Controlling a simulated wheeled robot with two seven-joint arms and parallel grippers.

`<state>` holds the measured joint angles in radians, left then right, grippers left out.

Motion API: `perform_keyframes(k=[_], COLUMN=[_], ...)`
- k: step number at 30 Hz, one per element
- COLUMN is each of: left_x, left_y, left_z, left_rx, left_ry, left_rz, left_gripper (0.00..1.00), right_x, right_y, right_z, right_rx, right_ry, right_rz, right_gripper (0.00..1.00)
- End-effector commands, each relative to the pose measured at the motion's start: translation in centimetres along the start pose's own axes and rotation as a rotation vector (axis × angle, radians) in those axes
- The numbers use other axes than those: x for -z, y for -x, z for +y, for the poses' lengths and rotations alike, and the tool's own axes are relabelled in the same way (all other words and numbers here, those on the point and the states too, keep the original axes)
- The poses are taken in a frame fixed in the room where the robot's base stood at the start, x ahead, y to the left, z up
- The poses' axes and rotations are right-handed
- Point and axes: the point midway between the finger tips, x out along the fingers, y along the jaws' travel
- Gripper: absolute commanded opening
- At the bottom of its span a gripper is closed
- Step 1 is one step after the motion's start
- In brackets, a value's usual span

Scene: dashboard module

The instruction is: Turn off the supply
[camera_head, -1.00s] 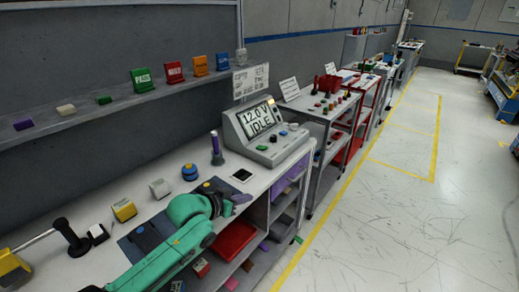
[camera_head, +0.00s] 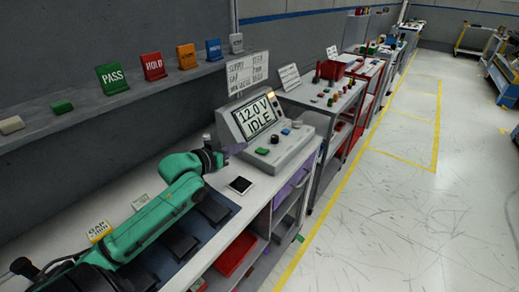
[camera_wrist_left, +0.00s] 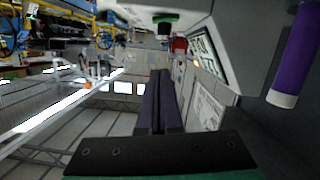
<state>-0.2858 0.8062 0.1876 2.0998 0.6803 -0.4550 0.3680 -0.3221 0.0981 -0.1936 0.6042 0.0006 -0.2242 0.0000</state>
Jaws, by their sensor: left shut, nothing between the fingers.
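The supply (camera_head: 303,143) is a grey console with a sloped screen (camera_head: 258,115) reading "12.0 V IDLE". On its lower front deck are a green button (camera_head: 262,151), a dark knob (camera_head: 275,139) and a blue button (camera_head: 286,131). My left gripper (camera_head: 236,149) is just left of the console, beside the screen's lower left corner. In the left wrist view its fingers (camera_wrist_left: 161,75) are shut together and empty. The screen (camera_wrist_left: 208,57) shows there to their right, and the green button (camera_wrist_left: 165,18) beyond the tips. I cannot tell whether the gripper touches the console. My right gripper is out of view.
A purple cylinder (camera_wrist_left: 290,60) stands close by in the left wrist view. A shelf (camera_head: 140,97) with coloured signs runs along the wall. A label sign (camera_head: 247,80) stands behind the console.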

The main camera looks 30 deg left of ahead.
Motion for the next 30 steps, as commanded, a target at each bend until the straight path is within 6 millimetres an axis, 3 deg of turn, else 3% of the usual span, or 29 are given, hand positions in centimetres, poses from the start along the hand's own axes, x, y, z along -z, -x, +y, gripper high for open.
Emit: perform_keyframes(k=[7,13,15,21,30], left_x=[0.5,0.5,-1.3,-3.6,-3.9], left_y=[-4.8,-9.2,-9.4,-9.9,-9.9], left_z=[0.1,0.2,0.1,0.1,0.1], left_rx=[0.000,-0.001,0.000,0.000,0.000], left_ry=[0.001,-0.001,0.001,-0.003,-0.003], left_rz=[0.004,0.003,-0.006,-0.002,-0.001], left_gripper=[0.00,0.00,0.00,0.00,0.00], right_x=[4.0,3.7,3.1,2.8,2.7], right_y=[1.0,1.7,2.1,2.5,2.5], right_z=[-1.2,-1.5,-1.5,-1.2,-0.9], right_rx=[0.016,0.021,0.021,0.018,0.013], right_ry=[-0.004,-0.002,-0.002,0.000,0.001], right_rz=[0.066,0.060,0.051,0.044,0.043], right_gripper=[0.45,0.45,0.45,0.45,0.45])
